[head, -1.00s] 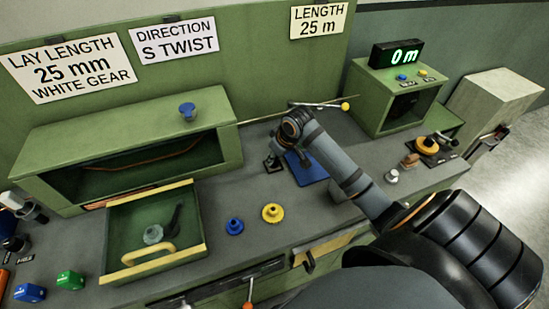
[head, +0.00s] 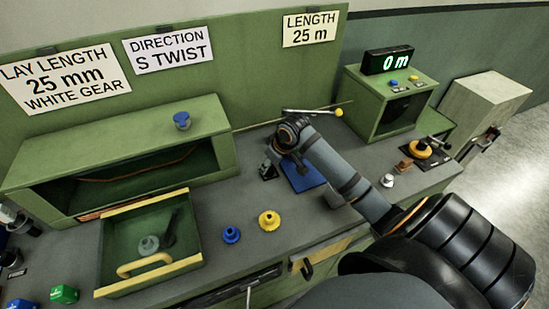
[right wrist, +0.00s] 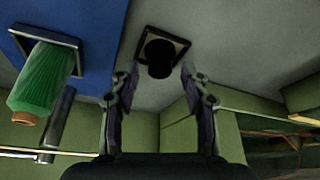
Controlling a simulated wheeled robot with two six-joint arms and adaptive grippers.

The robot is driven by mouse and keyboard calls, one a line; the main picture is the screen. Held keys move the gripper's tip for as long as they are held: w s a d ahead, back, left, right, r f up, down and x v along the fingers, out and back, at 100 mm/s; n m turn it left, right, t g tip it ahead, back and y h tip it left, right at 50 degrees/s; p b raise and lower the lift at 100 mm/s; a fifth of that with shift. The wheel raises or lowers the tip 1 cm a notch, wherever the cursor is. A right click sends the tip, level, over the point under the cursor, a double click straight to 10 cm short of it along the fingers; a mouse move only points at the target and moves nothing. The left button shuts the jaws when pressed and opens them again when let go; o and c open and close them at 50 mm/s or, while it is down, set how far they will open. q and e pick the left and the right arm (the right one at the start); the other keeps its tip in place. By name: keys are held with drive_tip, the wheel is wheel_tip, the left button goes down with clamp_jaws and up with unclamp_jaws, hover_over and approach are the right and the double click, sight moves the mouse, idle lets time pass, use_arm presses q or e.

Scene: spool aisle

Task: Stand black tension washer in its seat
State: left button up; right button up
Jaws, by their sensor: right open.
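A small black round piece (right wrist: 160,58), which may be the black tension washer, shows on a dark square base in the right wrist view. I cannot tell whether this base is the washer's seat. In the head view a small dark fixture (head: 267,171) stands on the bench left of the blue plate (head: 303,173). My right gripper (right wrist: 158,75) is open and empty, its fingers on either side of the line to the black piece, which lies beyond the tips. In the head view my right wrist hides most of the fingers.
A green spool (right wrist: 48,80) stands by the black piece in the right wrist view. An open green drawer (head: 187,258), a blue gear (head: 231,235) and a yellow gear (head: 269,221) are at the front. A green cabinet (head: 125,143) stands at the back left.

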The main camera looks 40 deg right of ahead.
drive_tip(key=v, duration=1)
drive_tip(key=shift+r+p, duration=0.3)
drive_tip(key=shift+p, duration=0.1)
drive_tip(key=shift+s, duration=0.1)
